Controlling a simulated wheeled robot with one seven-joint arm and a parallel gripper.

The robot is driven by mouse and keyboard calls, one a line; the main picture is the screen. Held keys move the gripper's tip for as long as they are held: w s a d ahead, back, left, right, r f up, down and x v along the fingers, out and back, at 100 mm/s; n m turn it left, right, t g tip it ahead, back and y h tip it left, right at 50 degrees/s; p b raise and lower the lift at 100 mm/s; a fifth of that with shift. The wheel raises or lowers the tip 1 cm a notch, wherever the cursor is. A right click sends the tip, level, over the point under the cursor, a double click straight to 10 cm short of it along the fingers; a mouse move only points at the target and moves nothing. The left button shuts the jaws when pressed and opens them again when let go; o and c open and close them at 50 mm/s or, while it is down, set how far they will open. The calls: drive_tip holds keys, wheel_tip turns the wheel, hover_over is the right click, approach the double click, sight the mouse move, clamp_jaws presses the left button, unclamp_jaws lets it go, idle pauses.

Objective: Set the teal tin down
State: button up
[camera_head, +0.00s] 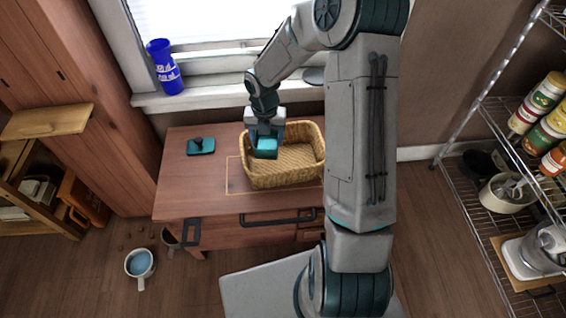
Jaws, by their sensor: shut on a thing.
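My gripper (265,136) points down and is shut on the teal tin (266,148). The tin shows as a teal block below the fingers, over the left part of a wicker basket (268,182). I cannot tell from this one view whether the tin touches the basket floor or hangs above it. The basket stands on a reddish wooden table (185,184), and the part of its floor that shows is bare.
A dark teal item with a black knob (201,146) lies on the table left of the basket. A blue cup (164,66) stands on the windowsill. A wire rack (480,190) with tins stands at right.

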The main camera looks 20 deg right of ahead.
drive_tip(key=shift+f+n, duration=0.1)
drive_tip(key=shift+n, duration=0.7)
drive_tip(key=shift+a+f, duration=0.1)
drive_tip(key=shift+f, duration=0.15)
drive_tip(key=b, duration=0.3)
approach(268, 166)
wheel_tip(268, 166, down, 5)
drive_tip(key=shift+f, duration=0.2)
drive_tip(key=shift+f, duration=0.1)
drive_tip(key=o, duration=1.1)
drive_tip(key=shift+c, duration=0.2)
